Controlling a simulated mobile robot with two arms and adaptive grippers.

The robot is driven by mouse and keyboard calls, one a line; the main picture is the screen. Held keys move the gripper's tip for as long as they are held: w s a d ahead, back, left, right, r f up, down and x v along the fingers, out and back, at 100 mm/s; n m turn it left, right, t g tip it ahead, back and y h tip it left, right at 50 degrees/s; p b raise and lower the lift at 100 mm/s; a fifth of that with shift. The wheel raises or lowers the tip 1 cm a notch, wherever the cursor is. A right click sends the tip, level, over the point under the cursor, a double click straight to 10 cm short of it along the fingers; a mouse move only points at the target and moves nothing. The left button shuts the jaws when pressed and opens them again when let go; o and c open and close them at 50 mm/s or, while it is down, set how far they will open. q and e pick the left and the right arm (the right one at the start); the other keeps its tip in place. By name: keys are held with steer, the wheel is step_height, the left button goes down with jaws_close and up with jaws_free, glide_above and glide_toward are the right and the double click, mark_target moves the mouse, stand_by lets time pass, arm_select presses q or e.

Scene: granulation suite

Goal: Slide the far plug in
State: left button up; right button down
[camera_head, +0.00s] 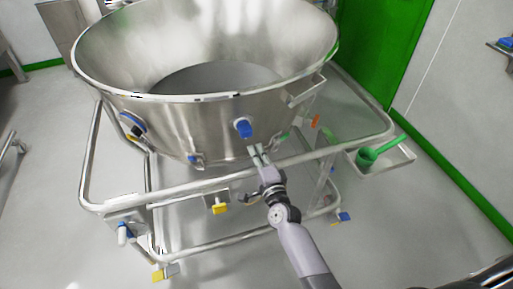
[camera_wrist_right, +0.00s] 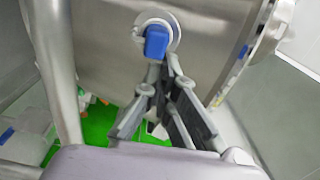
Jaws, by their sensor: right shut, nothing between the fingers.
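A large steel bowl (camera_head: 205,130) stands in a tubular frame. A blue plug (camera_head: 243,128) sits in a round white fitting on the bowl's front wall; the same blue plug shows at the top of the right wrist view (camera_wrist_right: 157,42). Another blue-capped fitting (camera_head: 132,123) is on the bowl's left side. I cannot tell which is the far plug, or how deep either sits. My right gripper (camera_head: 256,150) is shut and empty just below the blue plug, its fingertips (camera_wrist_right: 172,66) close under it. I cannot tell whether they touch. My left gripper is out of view.
The frame's top rail (camera_head: 175,190) runs in front of the bowl, beneath my right arm. A side tray (camera_head: 393,157) holds a green scoop (camera_head: 380,150) at the right. Yellow-tagged casters stand below. Open floor lies to the left.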

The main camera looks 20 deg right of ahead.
steer(key=s, duration=0.8)
steer(key=s+f+n+g, duration=0.3)
steer(key=s+f+n, duration=0.15)
steer(key=f, duration=0.65)
steer(key=s+a+f+n+g+y+p, duration=0.1)
steer(key=s+f+n+g, duration=0.2)
steer(key=s+f, duration=0.5)
steer(key=s+f+n+g, duration=0.3)
steer(key=f+n, duration=0.1)
steer(key=f, duration=0.9)
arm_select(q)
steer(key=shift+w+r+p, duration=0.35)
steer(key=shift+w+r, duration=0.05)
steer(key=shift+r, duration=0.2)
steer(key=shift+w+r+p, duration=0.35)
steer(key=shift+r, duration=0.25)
arm_select(e)
steer(key=s+d+f+n+g, duration=0.2)
steer(key=s+f+n, duration=0.1)
steer(key=s, duration=0.6)
steer(key=s+d+f+n+g+h, duration=0.1)
steer(key=s+d+f+n+g, duration=0.1)
steer(key=s+f, duration=0.4)
steer(key=s+d+f+n+g, duration=0.3)
steer(key=s+d+f+g, duration=0.1)
steer(key=s, duration=0.8)
steer(key=shift+s+d+f+n+h, duration=0.15)
steer(key=shift+s+f+n+h, duration=0.2)
steer(key=shift+f, duration=0.25)
